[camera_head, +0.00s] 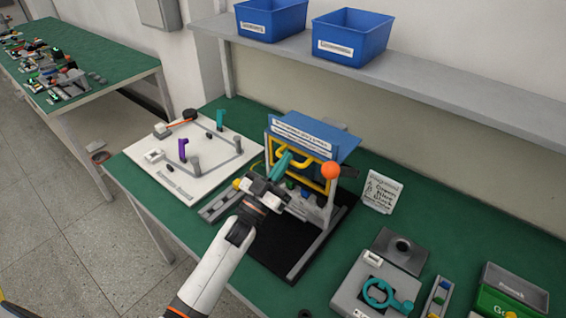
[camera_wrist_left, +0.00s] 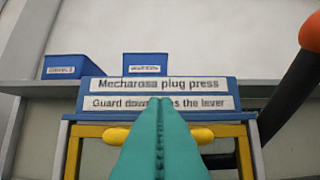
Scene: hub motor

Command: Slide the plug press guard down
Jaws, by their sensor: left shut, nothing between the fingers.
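The plug press (camera_head: 322,212) stands on the green bench, with a blue sign board (camera_head: 318,137) on top carrying white labels. Its guard is a yellow frame (camera_head: 271,147) with a yellow handle bar, below the board. In the left wrist view the guard's frame (camera_wrist_left: 73,155) and handle bar (camera_wrist_left: 116,135) show under the blue board (camera_wrist_left: 235,88). My left gripper (camera_head: 284,160) is shut and empty, its teal fingers pointing at the handle from the front. In the wrist view the fingertips (camera_wrist_left: 160,101) overlap the handle's middle; I cannot tell whether they touch it. My right gripper is out of view.
The press lever's orange ball (camera_head: 331,170) is close to the right of the guard. A white board with pegs (camera_head: 190,160) lies left of the press. A small card (camera_head: 381,192) and a grey fixture (camera_head: 372,285) are to the right. Blue bins (camera_head: 352,37) sit on the shelf behind.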

